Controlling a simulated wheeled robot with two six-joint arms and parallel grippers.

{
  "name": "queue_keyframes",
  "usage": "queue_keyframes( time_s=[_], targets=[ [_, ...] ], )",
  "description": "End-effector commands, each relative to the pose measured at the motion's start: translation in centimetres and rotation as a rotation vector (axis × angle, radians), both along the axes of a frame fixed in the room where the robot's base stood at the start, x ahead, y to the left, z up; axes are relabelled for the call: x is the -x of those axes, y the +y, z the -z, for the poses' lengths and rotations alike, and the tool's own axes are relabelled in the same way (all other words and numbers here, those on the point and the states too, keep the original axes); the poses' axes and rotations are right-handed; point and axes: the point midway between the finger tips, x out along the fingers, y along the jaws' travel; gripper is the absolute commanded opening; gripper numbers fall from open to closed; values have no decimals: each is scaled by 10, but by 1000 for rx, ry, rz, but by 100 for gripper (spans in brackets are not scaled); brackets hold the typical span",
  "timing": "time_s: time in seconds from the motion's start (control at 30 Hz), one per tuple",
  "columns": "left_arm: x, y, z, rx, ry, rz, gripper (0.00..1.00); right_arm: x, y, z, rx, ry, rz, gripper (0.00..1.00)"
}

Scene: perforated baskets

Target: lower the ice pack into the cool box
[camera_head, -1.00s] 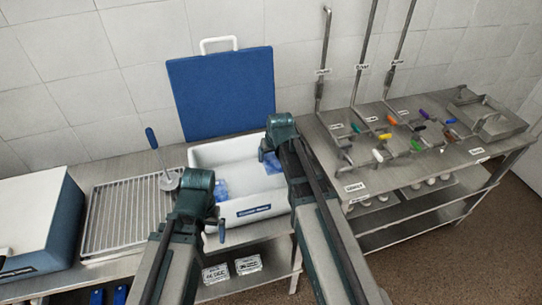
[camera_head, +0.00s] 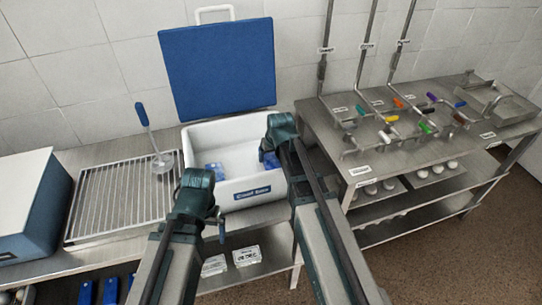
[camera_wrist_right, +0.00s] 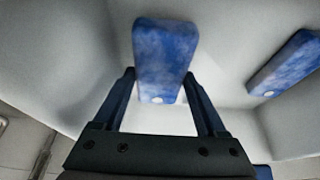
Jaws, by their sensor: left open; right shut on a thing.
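The white cool box (camera_head: 230,133) stands open in the middle of the head view, its blue lid (camera_head: 220,65) upright behind it. My right gripper (camera_head: 270,148) is over the box's right part, shut on a blue ice pack (camera_head: 272,161). In the right wrist view this ice pack (camera_wrist_right: 165,55) sits between the two fingers, with white box walls around it. I cannot tell whether it touches the floor. A second blue ice pack (camera_head: 214,170) lies inside at the left; it also shows in the wrist view (camera_wrist_right: 287,62). My left gripper (camera_head: 217,213) is open and empty, in front of the box.
A wire rack (camera_head: 125,200) with a blue-handled ladle (camera_head: 148,125) is left of the box. A blue and white container (camera_head: 40,205) stands at far left. A steel table (camera_head: 420,130) with coloured-handled tools is at the right.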

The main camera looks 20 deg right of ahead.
Motion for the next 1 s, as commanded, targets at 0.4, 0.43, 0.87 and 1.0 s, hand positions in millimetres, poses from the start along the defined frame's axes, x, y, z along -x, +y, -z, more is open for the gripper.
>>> queue_keyframes(
  time_s=[0.4,0.43,0.87,1.0],
  targets=[
    [0,0,0,0,0,0,100,0,0,0,0,0,0,7],
    [0,0,0,0,0,0,100,0,0,0,0,0,0,76],
    [0,0,0,0,0,0,100,0,0,0,0,0,0,100],
    [0,0,0,0,0,0,100,0,0,0,0,0,0,100]
  ],
)
